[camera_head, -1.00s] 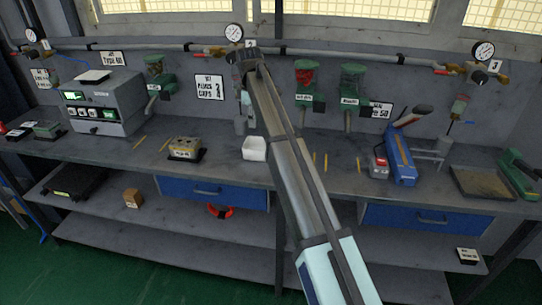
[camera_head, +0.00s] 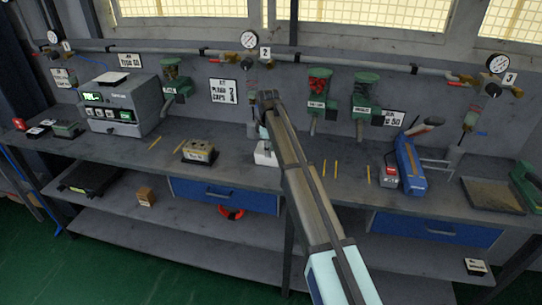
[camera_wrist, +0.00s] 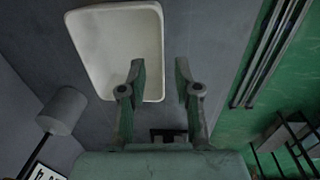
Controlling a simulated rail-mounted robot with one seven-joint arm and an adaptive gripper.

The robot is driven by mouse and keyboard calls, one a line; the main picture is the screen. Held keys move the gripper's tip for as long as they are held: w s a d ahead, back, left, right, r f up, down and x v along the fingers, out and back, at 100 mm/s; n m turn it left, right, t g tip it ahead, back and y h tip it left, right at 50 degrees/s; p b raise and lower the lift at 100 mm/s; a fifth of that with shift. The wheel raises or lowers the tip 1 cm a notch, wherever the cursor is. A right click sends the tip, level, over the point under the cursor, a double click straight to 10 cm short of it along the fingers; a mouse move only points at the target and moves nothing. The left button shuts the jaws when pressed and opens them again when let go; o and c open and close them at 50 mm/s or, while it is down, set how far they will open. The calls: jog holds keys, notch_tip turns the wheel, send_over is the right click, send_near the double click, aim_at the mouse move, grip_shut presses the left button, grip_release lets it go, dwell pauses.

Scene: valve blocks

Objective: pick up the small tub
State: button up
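The small tub (camera_head: 265,157) is white and stands upright on the workbench, partly hidden behind my arm in the head view. In the wrist view the tub (camera_wrist: 115,42) is seen from above, its inside empty. My gripper (camera_wrist: 160,82) is open with nothing held. In the wrist view its left finger overlaps the tub's inside and its right finger is beyond the tub's right rim, so the rim shows between them. How far the fingertips are above the rim I cannot tell. In the head view my gripper (camera_head: 263,131) is just above the tub.
A yellow-topped valve block (camera_head: 199,152) sits left of the tub on the bench (camera_head: 235,170). Yellow sticks (camera_head: 324,168) lie to the right, then a blue tool (camera_head: 409,165). Green-topped dispensers (camera_head: 366,92) stand along the back wall. A grey cylinder (camera_wrist: 63,110) shows in the wrist view.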

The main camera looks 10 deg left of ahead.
aim_at(269, 163)
jog(key=shift+a+f+p, duration=0.15)
jog(key=shift+f+p, duration=1.05)
jog(key=shift+f, duration=1.35)
grip_shut()
